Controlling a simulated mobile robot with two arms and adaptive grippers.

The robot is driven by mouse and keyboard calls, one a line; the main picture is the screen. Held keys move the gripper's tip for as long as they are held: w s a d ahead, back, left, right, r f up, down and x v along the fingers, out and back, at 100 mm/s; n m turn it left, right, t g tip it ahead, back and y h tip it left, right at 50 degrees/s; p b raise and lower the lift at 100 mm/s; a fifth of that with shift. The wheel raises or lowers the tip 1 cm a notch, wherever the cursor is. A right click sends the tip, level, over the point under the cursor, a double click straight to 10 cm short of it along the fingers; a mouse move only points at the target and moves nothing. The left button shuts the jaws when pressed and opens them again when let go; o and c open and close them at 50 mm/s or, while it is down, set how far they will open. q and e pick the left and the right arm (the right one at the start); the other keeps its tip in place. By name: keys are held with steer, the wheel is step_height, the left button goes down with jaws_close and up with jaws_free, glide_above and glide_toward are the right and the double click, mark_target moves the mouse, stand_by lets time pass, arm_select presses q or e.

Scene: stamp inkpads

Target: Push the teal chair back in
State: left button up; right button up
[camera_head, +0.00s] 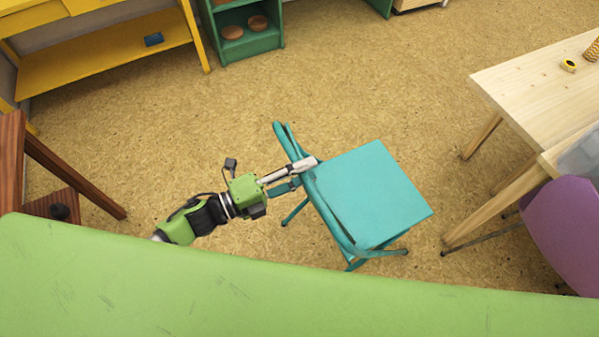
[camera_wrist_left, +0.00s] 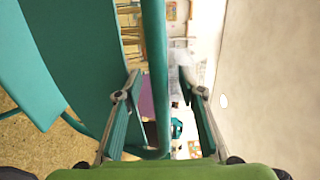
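The teal chair (camera_head: 373,193) stands upright on the tan floor in the head view, its flat seat toward the table on the right and its backrest toward my arm. My left gripper (camera_head: 302,174) is at the top of the backrest. In the left wrist view, its two fingers (camera_wrist_left: 158,78) are apart, with a teal backrest bar (camera_wrist_left: 154,40) between them. There seems to be space on both sides of the bar. The light wooden table (camera_head: 530,85) stands right of the chair, with floor between them. My right gripper does not show.
A yellow shelf (camera_head: 105,65) and a green shelf unit (camera_head: 250,42) line the back. A dark wooden piece (camera_head: 70,172) stands at left. Floor between chair and table is clear.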

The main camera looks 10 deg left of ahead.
arm_select(q)
jaws_close()
steer(key=shift+f, duration=0.35)
stand_by(0.3)
steer(key=shift+d, duration=0.1)
